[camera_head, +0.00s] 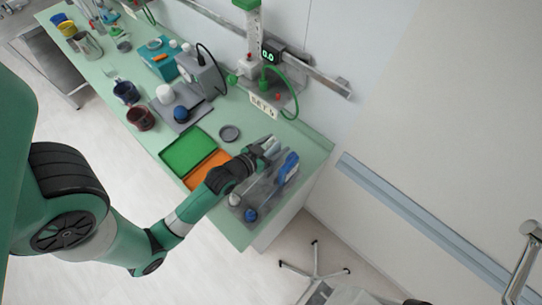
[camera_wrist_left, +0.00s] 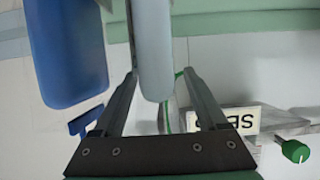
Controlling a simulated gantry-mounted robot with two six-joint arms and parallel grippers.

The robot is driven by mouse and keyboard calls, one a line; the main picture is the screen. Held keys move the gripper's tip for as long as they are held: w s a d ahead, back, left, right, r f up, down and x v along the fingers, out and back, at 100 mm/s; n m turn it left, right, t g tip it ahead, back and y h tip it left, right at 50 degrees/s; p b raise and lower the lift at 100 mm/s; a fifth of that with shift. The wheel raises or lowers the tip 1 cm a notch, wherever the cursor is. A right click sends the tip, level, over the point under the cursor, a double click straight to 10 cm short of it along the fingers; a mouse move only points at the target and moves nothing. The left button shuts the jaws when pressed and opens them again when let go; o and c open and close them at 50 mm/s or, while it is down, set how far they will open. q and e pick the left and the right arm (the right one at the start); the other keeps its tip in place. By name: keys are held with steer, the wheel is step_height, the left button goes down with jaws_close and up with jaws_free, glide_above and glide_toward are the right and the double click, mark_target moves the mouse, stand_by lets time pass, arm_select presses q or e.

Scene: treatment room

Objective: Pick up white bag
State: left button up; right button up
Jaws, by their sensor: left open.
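My left gripper (camera_head: 265,147) reaches over the far right end of the green bench in the head view. It is open. In the left wrist view its two fingers (camera_wrist_left: 158,80) stand apart, one on each side of a pale, rounded, upright thing (camera_wrist_left: 152,45), which looks like the white bag. I cannot tell whether either finger touches it. In the head view the bag is mostly hidden by the gripper; a small pale part (camera_head: 270,143) shows. My right gripper is not in view.
A blue item (camera_head: 289,166) stands close beside the gripper; it also shows in the left wrist view (camera_wrist_left: 68,50). A green tray (camera_head: 187,149), an orange tray (camera_head: 205,168) and a grey disc (camera_head: 229,133) lie nearby. A labelled sign (camera_head: 263,105) stands behind.

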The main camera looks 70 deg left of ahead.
arm_select(q)
steer(key=shift+w+a+f, duration=0.25)
steer(key=shift+w, duration=0.2)
jaws_close()
steer(key=shift+r, duration=0.15)
stand_by(0.9)
